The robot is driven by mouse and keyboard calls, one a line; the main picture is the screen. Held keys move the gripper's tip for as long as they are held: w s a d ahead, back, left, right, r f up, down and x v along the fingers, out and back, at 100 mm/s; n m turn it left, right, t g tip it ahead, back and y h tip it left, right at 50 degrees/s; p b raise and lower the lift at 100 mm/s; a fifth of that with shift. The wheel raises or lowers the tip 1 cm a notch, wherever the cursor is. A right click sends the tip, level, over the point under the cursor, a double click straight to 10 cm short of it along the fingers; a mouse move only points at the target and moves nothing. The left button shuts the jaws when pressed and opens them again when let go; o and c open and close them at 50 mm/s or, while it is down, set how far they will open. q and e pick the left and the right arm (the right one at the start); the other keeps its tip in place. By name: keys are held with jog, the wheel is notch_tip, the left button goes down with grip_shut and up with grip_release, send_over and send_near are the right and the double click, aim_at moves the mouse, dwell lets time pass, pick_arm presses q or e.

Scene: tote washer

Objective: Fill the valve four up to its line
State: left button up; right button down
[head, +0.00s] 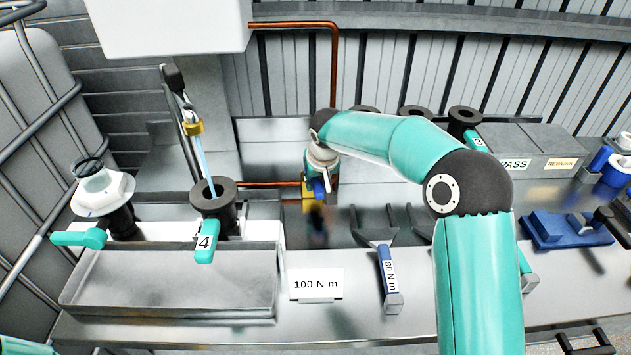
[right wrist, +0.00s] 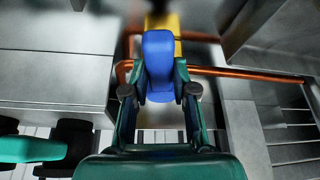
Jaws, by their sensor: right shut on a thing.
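Valve four is a black upright body (head: 228,214) with a teal handle (head: 205,250) marked 4, standing at the rear edge of a grey tray. A thin pale-blue stream (head: 204,165) runs from a brass-tipped spout (head: 193,128) down into its open top. Its inside level and line cannot be made out. My right gripper (head: 319,177) is at the copper pipe, shut on a blue tap lever. The blue lever (right wrist: 158,65) sits between both fingers in the right wrist view, with a yellow tap body (right wrist: 165,24) beyond. My left gripper is not in view.
A grey tray (head: 165,300) stands in front of valve four. A 100 N m sign (head: 317,284) and a blue 80 N m tool (head: 387,272) are to the right. Copper pipe (head: 334,70) runs behind.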

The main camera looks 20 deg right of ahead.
jog(key=c, duration=0.9)
grip_release()
jog(key=shift+s, duration=0.1)
jog(key=shift+s+r, duration=0.1)
jog(key=shift+r, duration=0.45)
jog(key=v, duration=1)
jog(key=shift+s+a+r, duration=0.1)
jog(key=shift+s+r, duration=0.15)
jog(key=shift+r, duration=0.05)
